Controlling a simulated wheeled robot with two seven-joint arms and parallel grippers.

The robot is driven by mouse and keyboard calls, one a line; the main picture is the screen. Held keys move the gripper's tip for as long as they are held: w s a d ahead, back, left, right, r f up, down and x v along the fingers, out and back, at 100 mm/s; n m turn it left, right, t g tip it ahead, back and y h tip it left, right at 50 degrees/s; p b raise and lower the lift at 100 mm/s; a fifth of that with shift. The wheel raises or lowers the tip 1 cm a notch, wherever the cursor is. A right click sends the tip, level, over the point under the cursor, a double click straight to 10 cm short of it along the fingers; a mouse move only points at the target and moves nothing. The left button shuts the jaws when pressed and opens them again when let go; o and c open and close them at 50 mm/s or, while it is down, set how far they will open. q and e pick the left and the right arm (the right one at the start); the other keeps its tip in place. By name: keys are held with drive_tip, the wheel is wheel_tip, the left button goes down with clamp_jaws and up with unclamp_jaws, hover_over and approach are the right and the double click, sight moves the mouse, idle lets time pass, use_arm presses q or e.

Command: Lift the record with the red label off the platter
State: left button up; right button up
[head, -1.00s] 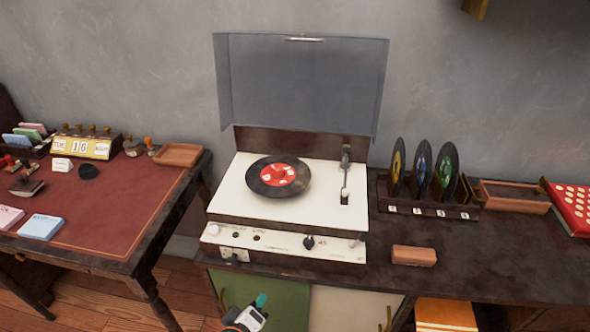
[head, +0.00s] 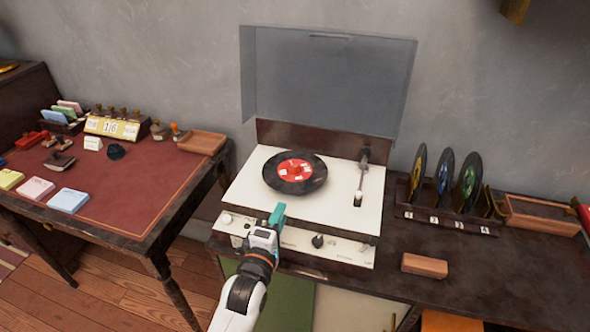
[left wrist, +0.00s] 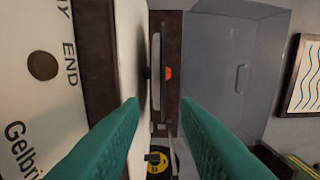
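The black record with the red label (head: 309,181) lies flat on the platter of the white-topped record player (head: 250,204). The platter itself is hidden under it. The tonearm (head: 360,180) stands to the right, clear of the disc. My left gripper (head: 277,214) is in front of the player, near its control panel, nearer to me than the record and not touching it. In the left wrist view its two teal fingers (left wrist: 160,120) are wide apart with nothing held between them. My right gripper is not in view.
The player's clear lid (head: 325,80) stands open behind. A rack (head: 445,222) holds several upright records to the right, with a brown block (head: 424,265) in front of it. A red-topped desk (head: 150,185) stands at the left, apart from the player's cabinet.

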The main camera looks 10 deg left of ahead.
sight(287, 208)
use_arm(q)
drive_tip(key=w, duration=0.6)
drive_tip(key=shift+w+r+p, duration=0.25)
drive_tip(key=shift+p, duration=0.05)
drive_tip(key=shift+s, duration=0.1)
drive_tip(key=shift+c, duration=0.2)
clamp_jaws()
